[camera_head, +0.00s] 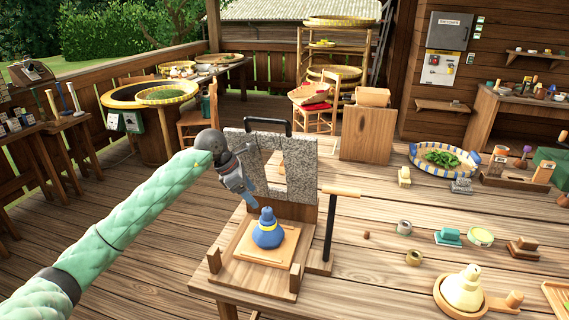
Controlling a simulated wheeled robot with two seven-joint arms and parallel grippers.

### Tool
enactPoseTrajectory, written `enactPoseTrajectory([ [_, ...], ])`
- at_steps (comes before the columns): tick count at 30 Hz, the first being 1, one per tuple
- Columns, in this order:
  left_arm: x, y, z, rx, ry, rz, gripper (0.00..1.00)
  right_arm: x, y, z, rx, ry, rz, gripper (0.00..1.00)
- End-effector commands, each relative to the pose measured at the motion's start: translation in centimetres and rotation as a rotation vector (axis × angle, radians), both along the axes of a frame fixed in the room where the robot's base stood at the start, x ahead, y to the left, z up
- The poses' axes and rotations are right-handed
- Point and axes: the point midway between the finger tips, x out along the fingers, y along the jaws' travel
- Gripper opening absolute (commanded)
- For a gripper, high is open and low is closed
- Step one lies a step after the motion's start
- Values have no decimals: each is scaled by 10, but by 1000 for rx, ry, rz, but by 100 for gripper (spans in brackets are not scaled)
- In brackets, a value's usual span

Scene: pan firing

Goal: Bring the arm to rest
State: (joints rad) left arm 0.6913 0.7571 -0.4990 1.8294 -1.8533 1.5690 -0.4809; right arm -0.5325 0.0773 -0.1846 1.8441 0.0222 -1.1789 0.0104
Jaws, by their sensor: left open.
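My left arm, in a green quilted sleeve, comes in from the lower left. My left gripper (246,196) is open and appears empty, pointing down in front of a grey speckled panel (302,165) with a black handle on top. My right gripper is out of view.
A black post with a wooden crossbar (329,225) stands right of the panel. Open deck floor (150,245) lies to the left.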

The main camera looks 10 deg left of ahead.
Motion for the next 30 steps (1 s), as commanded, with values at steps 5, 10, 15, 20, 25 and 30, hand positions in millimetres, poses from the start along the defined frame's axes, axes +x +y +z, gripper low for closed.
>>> enactPoseTrajectory([
  [5, -6, -22, -6, -80, -6, -9, 71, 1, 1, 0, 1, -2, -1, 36],
  [10, -25, -87, -11, -363, -17, -5, 71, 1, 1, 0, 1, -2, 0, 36],
  [15, -52, -148, 3, -746, 6, 60, 71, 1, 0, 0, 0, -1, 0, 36],
  [20, -74, -178, 25, -1107, 64, 184, 71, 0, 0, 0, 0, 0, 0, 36],
  [25, -88, -180, 44, -1469, 158, 382, 71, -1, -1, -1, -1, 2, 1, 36],
  [30, -96, -157, 44, -1794, 281, 648, 71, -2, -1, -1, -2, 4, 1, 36],
])
